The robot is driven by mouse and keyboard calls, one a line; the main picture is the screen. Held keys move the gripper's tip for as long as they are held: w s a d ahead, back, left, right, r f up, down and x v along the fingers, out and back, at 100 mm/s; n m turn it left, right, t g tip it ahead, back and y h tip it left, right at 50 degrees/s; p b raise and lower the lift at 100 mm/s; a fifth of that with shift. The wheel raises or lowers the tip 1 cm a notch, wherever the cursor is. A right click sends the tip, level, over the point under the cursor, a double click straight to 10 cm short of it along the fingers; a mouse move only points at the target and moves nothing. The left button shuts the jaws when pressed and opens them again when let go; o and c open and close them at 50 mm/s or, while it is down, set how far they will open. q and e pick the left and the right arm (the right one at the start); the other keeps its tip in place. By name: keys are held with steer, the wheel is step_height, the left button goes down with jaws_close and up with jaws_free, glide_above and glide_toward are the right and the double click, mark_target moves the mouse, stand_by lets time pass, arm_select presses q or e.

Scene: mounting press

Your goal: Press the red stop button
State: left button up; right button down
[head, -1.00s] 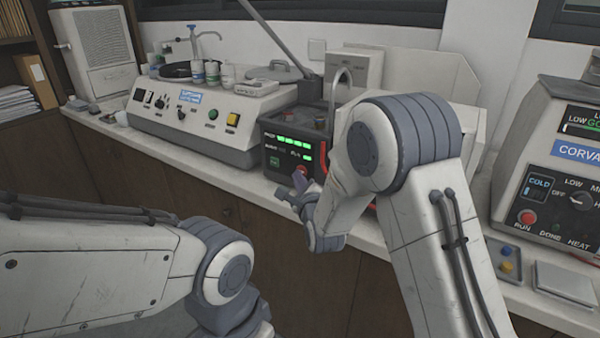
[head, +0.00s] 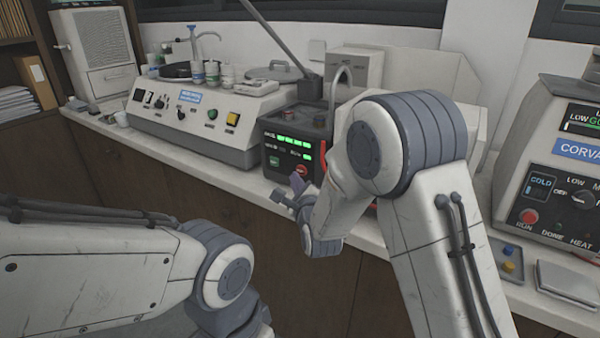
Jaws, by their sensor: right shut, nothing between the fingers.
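A dark control box (head: 275,137) with green lit displays stands on the counter in the middle. A red button (head: 301,170) shows low on its front panel, right of a small green button (head: 274,161). My right gripper (head: 285,196) is shut and empty, just in front of and below the red button in the picture. It appears apart from the button, though the exact gap is hard to tell. My right forearm hides the right part of the box. My left arm is at the lower left; its gripper is out of view.
A white-grey polishing machine (head: 155,117) with knobs and a yellow button stands to the left. A mounting press (head: 565,150) with its own red RUN button (head: 529,217) stands at right. The counter's front edge (head: 225,178) runs below the box.

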steer(key=shift+s+a+b, duration=0.4)
steer(key=shift+s+a, duration=0.35)
steer(key=shift+s, duration=0.3)
steer(key=shift+s+a+b, duration=0.4)
steer(key=shift+s+a, duration=0.35)
steer(key=shift+s, duration=0.25)
steer(key=shift+a, duration=0.1)
